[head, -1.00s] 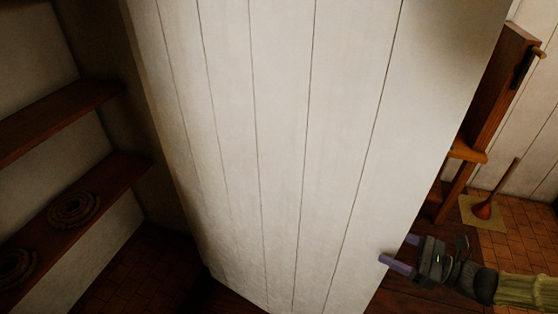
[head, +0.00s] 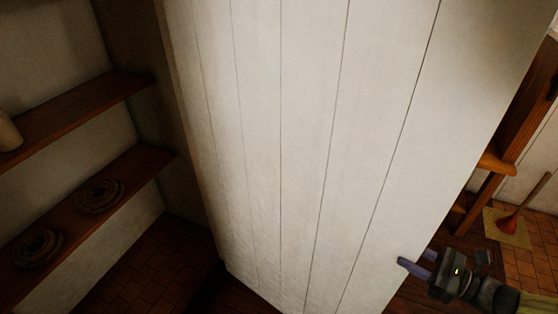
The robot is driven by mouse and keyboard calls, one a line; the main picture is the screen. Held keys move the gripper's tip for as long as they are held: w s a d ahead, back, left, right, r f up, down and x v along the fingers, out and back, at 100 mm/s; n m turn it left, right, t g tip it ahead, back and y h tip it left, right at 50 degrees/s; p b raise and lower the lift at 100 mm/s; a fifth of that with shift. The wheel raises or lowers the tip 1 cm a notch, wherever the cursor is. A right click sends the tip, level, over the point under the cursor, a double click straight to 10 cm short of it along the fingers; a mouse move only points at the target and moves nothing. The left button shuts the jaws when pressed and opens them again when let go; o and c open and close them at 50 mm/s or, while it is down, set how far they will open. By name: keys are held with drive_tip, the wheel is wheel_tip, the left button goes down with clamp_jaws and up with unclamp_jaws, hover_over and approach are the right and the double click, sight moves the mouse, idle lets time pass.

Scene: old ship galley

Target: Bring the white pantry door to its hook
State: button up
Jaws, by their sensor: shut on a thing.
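The white pantry door (head: 300,150), made of upright planks, stands open and fills the middle of the head view. My gripper (head: 414,264) is at the door's right edge, low in the picture. Its purple fingers are shut on that edge, one of them showing against the near face. The other finger is partly hidden behind the edge. I cannot make out the hook in this view.
Pantry shelves (head: 85,195) with coiled ropes (head: 100,196) are on the left. A wooden frame (head: 520,120) stands right of the door. Tiled floor shows at both sides.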

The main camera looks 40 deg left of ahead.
drive_tip(key=s, duration=0.3)
drive_tip(key=s+m+t+p, duration=0.1)
drive_tip(key=s, duration=0.3)
drive_tip(key=s+t+p, duration=0.1)
drive_tip(key=s, duration=0.3)
drive_tip(key=shift+a+r, duration=0.1)
drive_tip(key=shift+a, duration=0.15)
drive_tip(key=p, duration=0.3)
drive_tip(key=shift+s+r+m, duration=0.1)
drive_tip(key=shift+r+m, duration=0.15)
drive_tip(key=shift+m, duration=0.05)
drive_tip(key=p, duration=0.2)
drive_tip(key=s+p, duration=0.1)
drive_tip(key=p, duration=0.1)
drive_tip(key=s+p, duration=0.1)
drive_tip(key=p, duration=0.1)
drive_tip(key=shift+s+a+t, duration=0.25)
drive_tip(key=shift+t, duration=0.05)
drive_tip(key=shift+o, duration=0.2)
drive_tip(key=s+a+m+t+p, duration=0.1)
drive_tip(key=s+p, duration=0.6)
drive_tip(key=s, duration=0.1)
drive_tip(key=shift+a+t+p, duration=0.3)
drive_tip(key=shift+a, duration=0.05)
drive_tip(key=shift+s+f, duration=0.15)
drive_tip(key=shift+f, duration=0.2)
